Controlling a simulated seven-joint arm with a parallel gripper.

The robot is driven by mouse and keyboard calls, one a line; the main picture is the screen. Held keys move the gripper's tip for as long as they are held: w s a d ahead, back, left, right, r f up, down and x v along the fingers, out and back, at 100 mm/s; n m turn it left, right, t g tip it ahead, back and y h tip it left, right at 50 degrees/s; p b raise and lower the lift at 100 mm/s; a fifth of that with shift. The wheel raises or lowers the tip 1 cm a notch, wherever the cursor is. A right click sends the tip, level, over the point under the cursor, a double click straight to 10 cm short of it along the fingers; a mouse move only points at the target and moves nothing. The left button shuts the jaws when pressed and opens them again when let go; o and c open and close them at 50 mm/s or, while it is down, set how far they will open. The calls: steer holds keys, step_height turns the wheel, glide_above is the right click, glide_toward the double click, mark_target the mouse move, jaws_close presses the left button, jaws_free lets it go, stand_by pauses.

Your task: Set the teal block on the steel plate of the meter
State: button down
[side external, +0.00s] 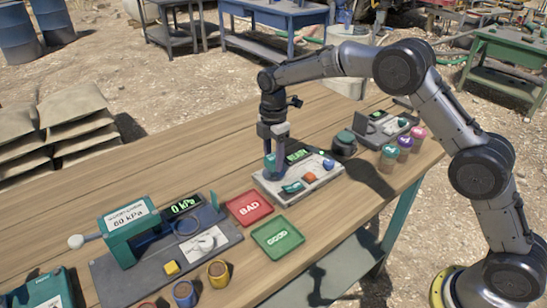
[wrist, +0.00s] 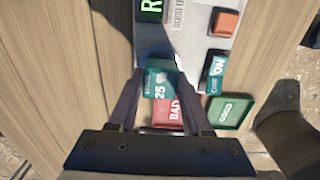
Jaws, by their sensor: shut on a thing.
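The teal block (wrist: 160,85), marked "25 g", is between the two fingers of my gripper (wrist: 160,95) in the wrist view, and they are shut on it. In the side view my gripper (side external: 275,160) points down over the left part of a grey meter (side external: 316,186) with a green "READY" display (side external: 297,154).
The meter also bears a teal "ON" switch (side external: 292,187), an orange button (side external: 309,177) and a blue knob (side external: 328,164). A red BAD tray (side external: 249,208) and green GOOD tray (side external: 278,238) lie beside it. A kPa device (side external: 165,250) stands left; several coloured jars (side external: 404,146) stand right.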

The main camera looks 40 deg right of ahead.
steer(key=shift+f, duration=1.1)
stand_by(0.3)
jaws_free()
stand_by(0.4)
steer(key=shift+r, duration=3.75)
